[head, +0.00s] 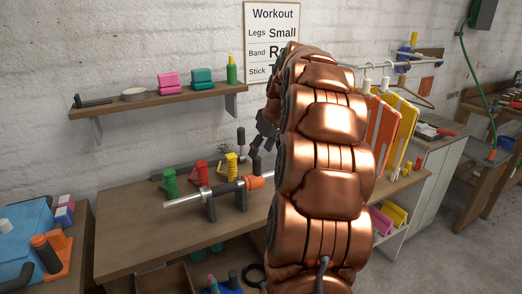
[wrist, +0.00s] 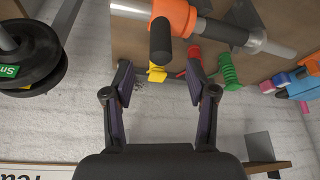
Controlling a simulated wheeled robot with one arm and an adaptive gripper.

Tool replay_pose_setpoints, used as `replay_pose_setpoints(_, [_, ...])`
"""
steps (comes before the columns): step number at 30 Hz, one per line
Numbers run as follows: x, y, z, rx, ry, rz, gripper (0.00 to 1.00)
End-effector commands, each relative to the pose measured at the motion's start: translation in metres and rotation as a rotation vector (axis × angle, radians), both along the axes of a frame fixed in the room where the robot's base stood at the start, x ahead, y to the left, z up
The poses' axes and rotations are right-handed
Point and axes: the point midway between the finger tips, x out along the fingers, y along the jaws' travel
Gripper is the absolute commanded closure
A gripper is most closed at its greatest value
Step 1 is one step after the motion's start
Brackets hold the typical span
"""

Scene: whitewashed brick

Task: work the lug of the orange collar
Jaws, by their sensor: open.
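The orange collar (head: 256,182) sits on a silver bar (head: 186,200), which rests on dark uprights on the wooden workbench. The collar also shows at the top of the wrist view (wrist: 181,14). Its lug (wrist: 160,42) is a dark, round-ended stub that points toward my gripper in that view; in the head view it points up. My gripper (wrist: 163,82) is open and empty, its two fingers spread with the lug beyond their tips and apart from them. In the head view my gripper (head: 265,135) is partly hidden by my copper arm, above the collar.
Green (head: 170,182), red (head: 202,173) and yellow (head: 231,166) hand grips stand behind the bar. Dark weight plates (wrist: 28,62) are at left in the wrist view. A wall shelf (head: 155,101) holds small items. A blue box (head: 22,245) stands at left. The bench's front left is clear.

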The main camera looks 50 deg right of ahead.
Motion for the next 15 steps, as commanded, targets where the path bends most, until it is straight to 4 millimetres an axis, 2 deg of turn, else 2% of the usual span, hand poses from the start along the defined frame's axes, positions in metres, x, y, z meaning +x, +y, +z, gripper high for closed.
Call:
replay_pose_setpoints(5, [0.004, 0.001, -0.009, 0.002, 0.002, 0.001, 0.43])
replay_pose_setpoints(15, [0.021, 0.001, -0.05, 0.004, 0.004, 0.002, 0.43])
